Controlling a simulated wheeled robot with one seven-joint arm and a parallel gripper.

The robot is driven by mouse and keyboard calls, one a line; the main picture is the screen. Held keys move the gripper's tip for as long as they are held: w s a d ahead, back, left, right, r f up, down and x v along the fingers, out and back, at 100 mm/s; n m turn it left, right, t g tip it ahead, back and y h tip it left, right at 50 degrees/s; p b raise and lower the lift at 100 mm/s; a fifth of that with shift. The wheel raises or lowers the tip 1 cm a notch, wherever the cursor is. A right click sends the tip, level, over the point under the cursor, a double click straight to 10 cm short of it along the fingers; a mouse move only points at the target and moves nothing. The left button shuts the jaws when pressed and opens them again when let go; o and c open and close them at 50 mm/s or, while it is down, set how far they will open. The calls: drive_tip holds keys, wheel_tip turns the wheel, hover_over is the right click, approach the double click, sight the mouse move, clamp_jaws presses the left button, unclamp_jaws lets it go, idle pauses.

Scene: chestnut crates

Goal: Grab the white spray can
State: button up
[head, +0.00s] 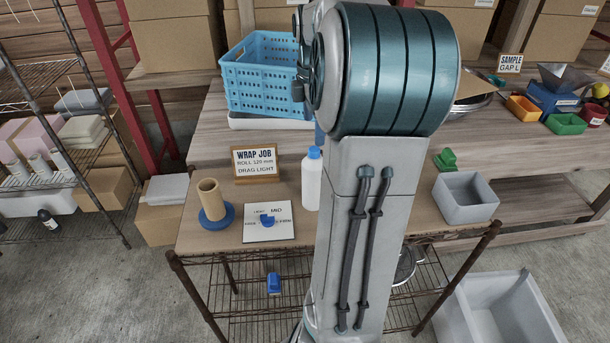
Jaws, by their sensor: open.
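A white bottle-shaped container with a blue cap (312,182) stands upright on the wooden tabletop, just left of my arm. It is the only thing that looks like the white spray can, though I cannot read any label on it. My arm rises close in front of the camera and covers the middle of the tabletop and part of the bench behind. My gripper does not show in the head view.
Left of the container are a sign (256,162), a white card (268,223) and a tan roll on a blue base (215,212). A grey bin (465,197) stands at the tabletop's right end. A blue crate (262,85) sits on the bench behind.

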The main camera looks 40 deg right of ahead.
drive_tip(key=shift+d+f, duration=0.2)
drive_tip(key=shift+d, duration=0.15)
wheel_tip(320, 180, down, 7)
drive_tip(key=shift+f, duration=0.1)
wheel_tip(320, 180, down, 6)
drive_tip(key=p, duration=0.1)
drive_tip(key=shift+w, duration=0.25)
drive_tip(key=shift+a, duration=0.1)
drive_tip(key=c, duration=1.7)
